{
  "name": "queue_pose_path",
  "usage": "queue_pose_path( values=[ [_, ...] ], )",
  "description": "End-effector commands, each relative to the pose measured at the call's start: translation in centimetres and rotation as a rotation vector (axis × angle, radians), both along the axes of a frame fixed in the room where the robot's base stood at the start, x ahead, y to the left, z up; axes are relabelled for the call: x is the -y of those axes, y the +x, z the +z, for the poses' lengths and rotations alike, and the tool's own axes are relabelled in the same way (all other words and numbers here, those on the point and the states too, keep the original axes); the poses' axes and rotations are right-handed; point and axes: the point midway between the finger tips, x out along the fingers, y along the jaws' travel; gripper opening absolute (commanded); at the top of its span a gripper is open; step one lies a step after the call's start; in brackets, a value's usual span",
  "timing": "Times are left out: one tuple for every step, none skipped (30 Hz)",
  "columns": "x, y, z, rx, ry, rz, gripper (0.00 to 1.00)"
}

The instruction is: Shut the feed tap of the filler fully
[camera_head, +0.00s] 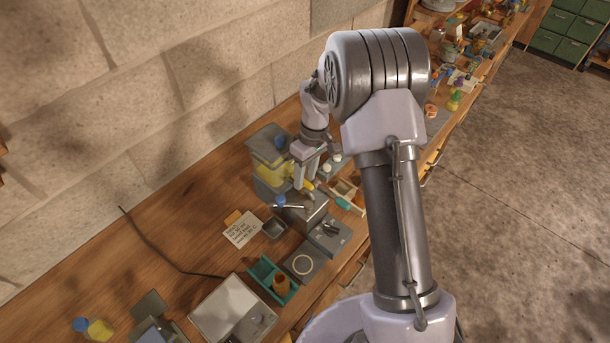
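My gripper (306,180) points down over the bench, small in the head view. Its two fingers stand apart with a gap between them. Their tips are close to a small yellow piece at the top of a grey metal box (310,213). I cannot tell whether they touch it. A clear tank (268,146) with yellow contents stands just left of my gripper and seems to be part of the filler. A thin metal lever with a blue knob (280,200) lies across the box. I cannot tell which part is the feed tap or how far it is turned.
A green-handled tool (345,203) lies right of the box. A label card (242,229), a teal tray (261,270) with an amber bottle (281,284) and a white-topped device (229,307) are nearer. The wall bounds the bench behind; bare wood lies at left.

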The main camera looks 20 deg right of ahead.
Motion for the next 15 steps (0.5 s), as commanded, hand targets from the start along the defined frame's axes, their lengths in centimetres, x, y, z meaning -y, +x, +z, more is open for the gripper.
queue_pose_path(
  values=[
    [0.00, 0.00, 0.01, 0.000, 0.000, 0.000, 0.38],
    [0.00, 0.00, 0.02, 0.000, 0.000, 0.000, 0.38],
    [0.00, 0.00, 0.02, 0.000, 0.000, 0.000, 0.38],
    [0.00, 0.00, 0.03, 0.000, 0.000, 0.000, 0.34],
    [0.00, 0.00, 0.03, 0.000, 0.000, 0.000, 0.28],
    [0.00, 0.00, 0.03, 0.000, 0.000, 0.000, 0.20],
    [0.01, 0.00, 0.04, 0.000, 0.000, 0.000, 0.14],
    [0.01, 0.00, 0.04, 0.000, 0.000, 0.000, 0.08],
    [0.01, 0.00, 0.04, 0.000, 0.000, 0.000, 0.01],
    [0.01, 0.00, 0.04, 0.000, 0.000, 0.000, 0.00],
    [0.01, 0.00, 0.04, 0.000, 0.000, 0.000, 0.00],
    [0.01, 0.01, 0.05, 0.000, 0.000, 0.000, 0.00],
    [0.01, 0.00, 0.05, 0.000, 0.000, 0.000, 0.00],
    [0.01, 0.00, 0.05, 0.000, 0.000, 0.000, 0.00],
    [0.01, 0.00, 0.04, 0.000, 0.000, -0.001, 0.00]
  ],
)
